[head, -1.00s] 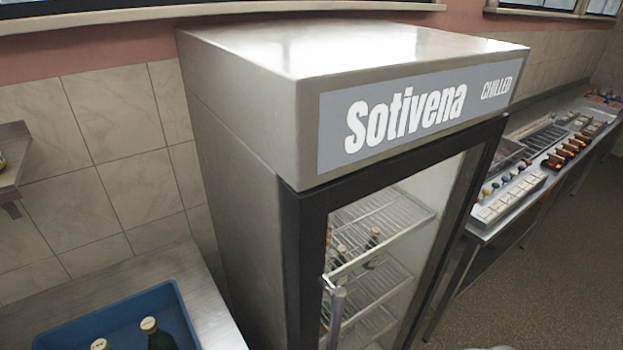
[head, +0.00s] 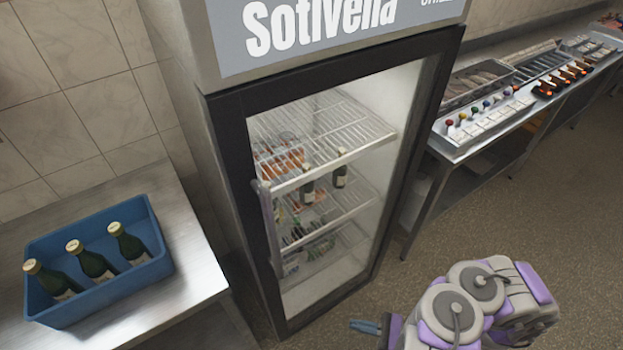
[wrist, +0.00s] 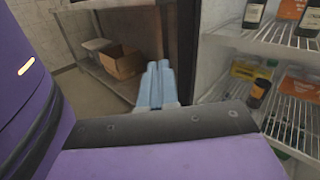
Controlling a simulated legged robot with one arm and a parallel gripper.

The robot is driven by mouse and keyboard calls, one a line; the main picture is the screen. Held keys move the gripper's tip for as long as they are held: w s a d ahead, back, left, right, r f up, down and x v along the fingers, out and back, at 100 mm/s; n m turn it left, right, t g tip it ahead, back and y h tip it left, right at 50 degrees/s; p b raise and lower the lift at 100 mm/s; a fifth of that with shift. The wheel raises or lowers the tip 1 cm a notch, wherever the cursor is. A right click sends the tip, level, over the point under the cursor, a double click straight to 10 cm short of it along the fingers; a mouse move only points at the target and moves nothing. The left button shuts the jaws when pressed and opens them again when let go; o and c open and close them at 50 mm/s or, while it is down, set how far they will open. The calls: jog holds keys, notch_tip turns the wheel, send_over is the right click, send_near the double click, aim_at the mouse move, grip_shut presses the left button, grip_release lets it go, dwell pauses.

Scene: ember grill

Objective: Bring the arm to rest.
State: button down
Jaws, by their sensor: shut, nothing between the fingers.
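My gripper (head: 366,327) shows at the bottom of the head view, at the end of my folded purple and grey arm. It is in front of the fridge (head: 230,95), near its lower right, and apart from it. In the wrist view my gripper's pale blue fingers (wrist: 155,84) are together with nothing between them. They point past the fridge's side toward the space under a steel table.
The fridge door (head: 270,235) looks shut, with bottles (head: 340,170) on the wire shelves. A blue crate (head: 100,306) holding three bottles stands on a steel table at left. A steel counter (head: 440,150) with trays runs along the right. The floor (head: 520,190) at right is clear.

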jog(key=w+a+r+n+g+h, duration=0.1)
jog(key=a+r+n+g+h, duration=0.25)
jog(key=r+n+g, duration=0.55)
jog(key=w+a+r+n+g+h, duration=0.15)
jog(key=a+r+n+g, duration=0.35)
jog(key=r, duration=0.9)
jog(key=s+d+r+n+t+h, duration=0.5)
jog(key=s+d+r+t+h, duration=0.2)
jog(key=s+r+h, duration=0.5)
jog(key=shift+s+d+r+n+t+h, duration=0.15)
jog(key=shift+s+d+n+t+h, duration=0.2)
jog(key=shift+s+d, duration=0.8)
